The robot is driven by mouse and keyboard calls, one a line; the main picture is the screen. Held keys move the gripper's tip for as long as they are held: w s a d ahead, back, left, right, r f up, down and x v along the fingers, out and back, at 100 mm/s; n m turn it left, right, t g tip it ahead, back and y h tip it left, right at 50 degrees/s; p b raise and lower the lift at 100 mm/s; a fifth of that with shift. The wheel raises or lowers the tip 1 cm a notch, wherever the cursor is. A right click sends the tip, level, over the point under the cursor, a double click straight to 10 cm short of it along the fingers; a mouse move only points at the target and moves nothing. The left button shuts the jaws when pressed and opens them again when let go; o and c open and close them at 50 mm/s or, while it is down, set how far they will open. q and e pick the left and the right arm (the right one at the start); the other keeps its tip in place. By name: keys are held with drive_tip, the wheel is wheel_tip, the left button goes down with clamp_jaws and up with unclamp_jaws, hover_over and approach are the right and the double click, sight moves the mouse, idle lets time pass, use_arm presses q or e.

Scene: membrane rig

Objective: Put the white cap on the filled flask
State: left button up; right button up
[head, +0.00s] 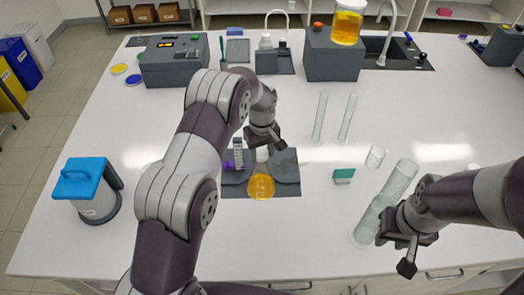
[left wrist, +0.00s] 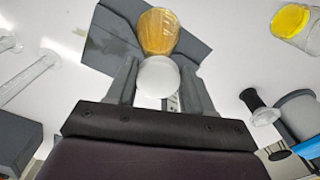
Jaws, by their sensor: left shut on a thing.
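The filled flask (head: 261,187) holds amber liquid and stands on the dark grey mat (head: 288,188) at the middle of the bench. The white cap (head: 262,155) is at my left gripper (head: 265,142), just beyond the flask in the head view. In the left wrist view the cap (left wrist: 158,77) sits between the two fingers, which are shut on it, and it overlaps the near end of the flask (left wrist: 158,32). I cannot tell whether cap and flask touch. My right gripper (head: 397,254) is open and empty, near the front right of the bench.
A blue-lidded container (head: 86,182) stands at left. Grey devices (head: 173,64) line the back.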

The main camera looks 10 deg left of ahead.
use_arm(q)
drive_tip(key=shift+f, duration=0.25)
drive_tip(key=shift+f+b, duration=0.35)
drive_tip(key=shift+f+b, duration=0.3)
drive_tip(key=shift+f, duration=0.15)
drive_tip(key=o, duration=1.1)
drive_tip(key=shift+c, duration=0.2)
